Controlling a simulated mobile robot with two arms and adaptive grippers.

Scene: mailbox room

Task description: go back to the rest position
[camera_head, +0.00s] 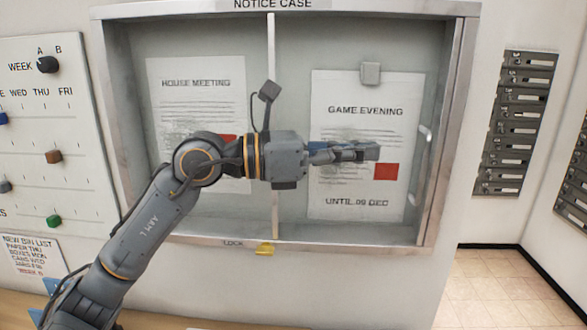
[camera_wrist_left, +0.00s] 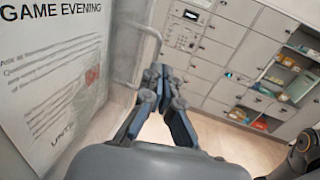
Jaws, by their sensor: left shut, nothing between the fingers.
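My left gripper (camera_head: 372,151) is shut and empty in the head view. It points right, in front of the notice case (camera_head: 462,120) and across the "Game Evening" sheet (camera_head: 365,92). In the left wrist view its fingers (camera_wrist_left: 157,75) meet at the tips, with the case's handle (camera_wrist_left: 150,35) just beyond them. In the head view the handle (camera_head: 420,165) is on the right side of the case, a little right of the fingertips. Whether the gripper touches anything cannot be told. My right gripper is not in view.
A "House Meeting" sheet (camera_head: 195,85) hangs in the case's left half. A yellow piece (camera_head: 265,249) is at the lock below. A week board (camera_head: 25,130) with coloured sliders is at left. Mailboxes (camera_head: 515,120) are at right. Open floor (camera_head: 500,290) lies at the lower right.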

